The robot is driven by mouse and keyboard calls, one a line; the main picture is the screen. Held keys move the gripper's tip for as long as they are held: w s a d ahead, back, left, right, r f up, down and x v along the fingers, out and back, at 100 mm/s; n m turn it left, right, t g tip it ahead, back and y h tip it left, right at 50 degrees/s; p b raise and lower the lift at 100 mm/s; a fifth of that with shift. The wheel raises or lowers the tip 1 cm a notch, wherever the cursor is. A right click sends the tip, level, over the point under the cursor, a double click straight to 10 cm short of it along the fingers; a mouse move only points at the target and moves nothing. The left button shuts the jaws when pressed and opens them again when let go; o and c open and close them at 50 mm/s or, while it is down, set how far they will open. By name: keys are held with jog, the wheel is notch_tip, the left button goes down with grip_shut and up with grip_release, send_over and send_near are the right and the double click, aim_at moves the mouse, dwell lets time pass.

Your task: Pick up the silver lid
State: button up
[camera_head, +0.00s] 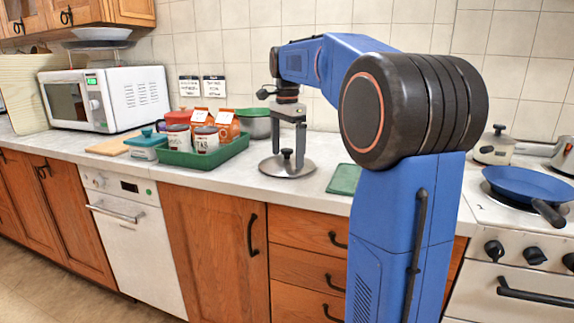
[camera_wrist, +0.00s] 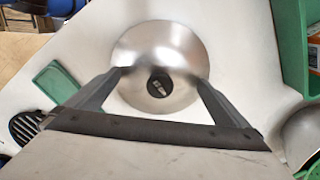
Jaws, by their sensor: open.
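The silver lid (camera_head: 272,167) lies flat on the pale counter, with a black knob (camera_head: 287,154) standing up at its centre. In the wrist view the round shiny lid (camera_wrist: 185,48) sits ahead of my gripper, and its dark knob (camera_wrist: 159,84) shows between the two fingers. My gripper (camera_head: 288,148) points down over the lid with its fingers on either side of the knob. The fingers are apart and hold nothing. In the wrist view the fingertips (camera_wrist: 158,78) overlap the lid's surface; I cannot tell whether they touch it.
A green tray (camera_head: 207,160) with cans and cartons stands left of the lid, with a metal bowl (camera_head: 254,125) behind it. A flat green item (camera_head: 344,179) lies to the right. The stove with a blue pan (camera_head: 530,183) is farther right. Counter in front of the lid is clear.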

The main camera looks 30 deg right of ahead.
jog(key=shift+c, duration=0.3)
jog(key=c, duration=1.5)
jog(key=shift+s+f, duration=0.1)
jog(key=shift+c, duration=0.5)
